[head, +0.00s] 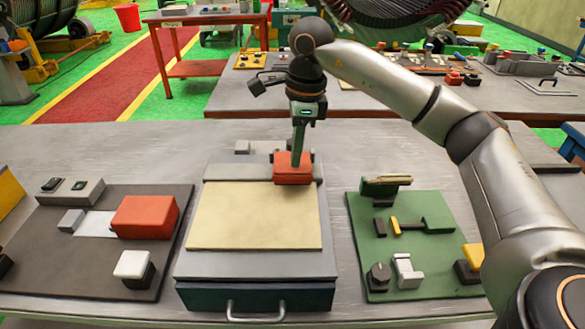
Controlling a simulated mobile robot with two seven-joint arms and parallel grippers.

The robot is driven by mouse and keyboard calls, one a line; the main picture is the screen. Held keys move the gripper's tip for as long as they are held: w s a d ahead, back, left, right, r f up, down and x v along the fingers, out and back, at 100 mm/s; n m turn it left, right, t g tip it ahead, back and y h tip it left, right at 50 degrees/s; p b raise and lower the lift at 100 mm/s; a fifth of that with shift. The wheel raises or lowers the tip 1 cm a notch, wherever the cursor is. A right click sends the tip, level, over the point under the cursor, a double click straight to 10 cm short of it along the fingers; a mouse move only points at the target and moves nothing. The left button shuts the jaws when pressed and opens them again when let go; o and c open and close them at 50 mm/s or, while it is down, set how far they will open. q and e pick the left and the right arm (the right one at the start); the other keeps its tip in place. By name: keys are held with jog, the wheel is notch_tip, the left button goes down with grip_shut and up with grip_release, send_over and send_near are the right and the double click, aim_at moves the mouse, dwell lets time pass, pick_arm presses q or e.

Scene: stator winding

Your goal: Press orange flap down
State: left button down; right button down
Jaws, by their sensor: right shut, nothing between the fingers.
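An orange flap (291,172), block-like, sits at the back edge of the grey box with a cream top panel (254,215), right of its middle. My right gripper (297,160) points straight down at it, with its fingers shut and nothing between them. The fingertips are at the flap's top and overlap it in the picture; I cannot tell whether they touch it. A second, larger orange-red block (145,216) lies on the dark board at the left. My left gripper is out of view.
A dark board (85,275) with a white-capped block (133,265) lies left of the box. A green board (415,240) with several small fixtures lies to the right. The box front has a handle (256,318). Behind stands another table (225,98).

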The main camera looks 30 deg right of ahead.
aim_at(310, 166)
notch_tip(310, 166, down, 2)
jog(key=shift+f+b, duration=0.1)
jog(key=shift+b, duration=0.65)
jog(key=shift+d+r, duration=0.1)
jog(key=shift+r, duration=0.1)
jog(key=shift+s+d+r+p, duration=0.25)
jog(key=shift+s+d, duration=0.15)
jog(key=shift+d, duration=0.25)
jog(key=shift+s+d+r+p, duration=0.25)
jog(key=shift+s+d, duration=0.15)
jog(key=shift+d, duration=0.25)
jog(key=shift+w, duration=0.1)
